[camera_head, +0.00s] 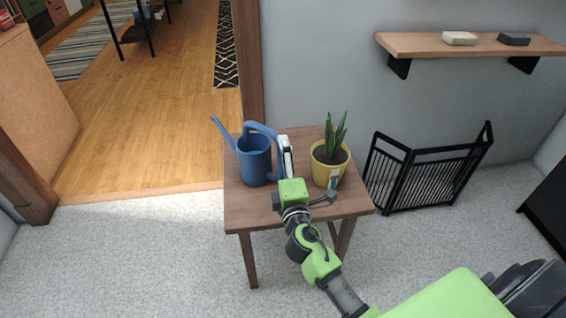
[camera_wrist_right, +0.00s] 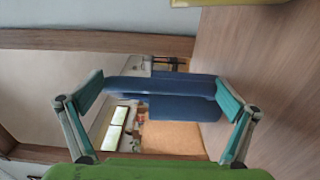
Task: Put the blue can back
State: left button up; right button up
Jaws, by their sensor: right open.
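The blue can (camera_head: 253,162) is a watering can standing upright on the small wooden table (camera_head: 240,212), with its spout toward the upper left and its handle on the right. My right gripper (camera_head: 285,158) is beside the handle, between the can and a yellow plant pot. In the right wrist view, the jaws of my right gripper (camera_wrist_right: 162,92) are open, and the blue can's handle (camera_wrist_right: 150,88) lies across the gap between them. I cannot tell whether a finger touches it. My left gripper is out of view.
The yellow pot (camera_head: 325,172) with a green plant stands close to the right of my gripper. A wall shelf (camera_head: 420,43) holds two small blocks. A black folding screen (camera_head: 420,175) stands right of the table. A doorway with wood floor (camera_head: 150,120) opens at the left.

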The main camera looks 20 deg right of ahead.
jog(key=shift+s, duration=0.1)
jog(key=s+a+f+m+g+b, duration=0.1)
jog(key=s+a+f+m+g, duration=0.15)
jog(key=s+m, duration=0.85)
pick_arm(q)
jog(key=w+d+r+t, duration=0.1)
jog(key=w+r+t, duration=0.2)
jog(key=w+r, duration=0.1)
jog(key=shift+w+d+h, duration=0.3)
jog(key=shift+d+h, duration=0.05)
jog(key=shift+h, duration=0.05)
pick_arm(e)
jog(key=s+a+f+m+g+y, duration=0.1)
jog(key=s+a+f+g+y, duration=0.1)
jog(key=s+a+y, duration=0.4)
jog(key=shift+s+a+f+m+g+y, duration=0.15)
jog(key=shift+s+a+m+g+y, duration=0.2)
jog(key=shift+s+a+g, duration=0.7)
jog(key=shift+s, duration=0.2)
